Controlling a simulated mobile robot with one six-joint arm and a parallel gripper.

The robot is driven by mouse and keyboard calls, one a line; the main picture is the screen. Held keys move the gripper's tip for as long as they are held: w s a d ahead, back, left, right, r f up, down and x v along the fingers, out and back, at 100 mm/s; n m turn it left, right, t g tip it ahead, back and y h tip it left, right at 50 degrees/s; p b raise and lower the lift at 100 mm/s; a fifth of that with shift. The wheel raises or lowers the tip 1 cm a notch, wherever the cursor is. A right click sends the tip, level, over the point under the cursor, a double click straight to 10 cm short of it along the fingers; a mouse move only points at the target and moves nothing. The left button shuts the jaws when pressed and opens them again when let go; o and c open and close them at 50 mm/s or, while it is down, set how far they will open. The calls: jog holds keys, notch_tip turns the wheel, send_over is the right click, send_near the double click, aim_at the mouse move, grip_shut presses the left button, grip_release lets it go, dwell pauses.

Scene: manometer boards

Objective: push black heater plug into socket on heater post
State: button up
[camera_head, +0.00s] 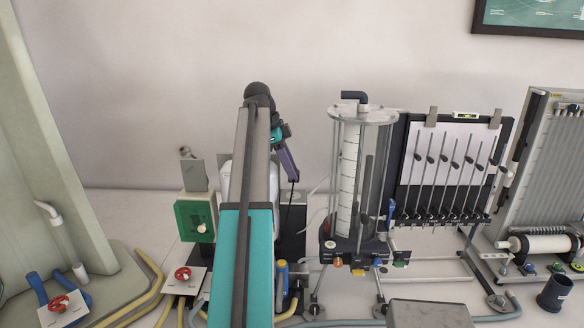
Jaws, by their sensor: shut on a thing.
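My gripper (291,176) shows small beside my teal and grey arm, left of the picture's middle, and points down. It is shut on the black heater plug (294,182), a small dark piece at its tip with a thin dark cord hanging below. The plug is small and partly hidden by the jaws. It is in the air above a dark upright panel (293,222). My arm hides much of the area to the left of it. I cannot make out the socket or tell which upright is the heater post.
Hoses and pipes crowd the bench. A dark cup (555,293) stands at the right.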

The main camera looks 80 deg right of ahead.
jog(key=b, duration=0.2)
send_over(291, 196)
jog(key=shift+d+f, duration=0.1)
jog(key=shift+f, duration=2.05)
jog(key=shift+f, duration=0.65)
dwell(1.2)
jog(key=o, duration=1.1)
jog(key=shift+w+r, duration=0.1)
jog(key=shift+b+v, duration=0.55)
jog(key=shift+v, duration=0.35)
jog(key=p+v, duration=0.1)
jog(key=v, duration=0.2)
jog(key=shift+p+v, duration=1.25)
jog(key=shift+p, duration=0.25)
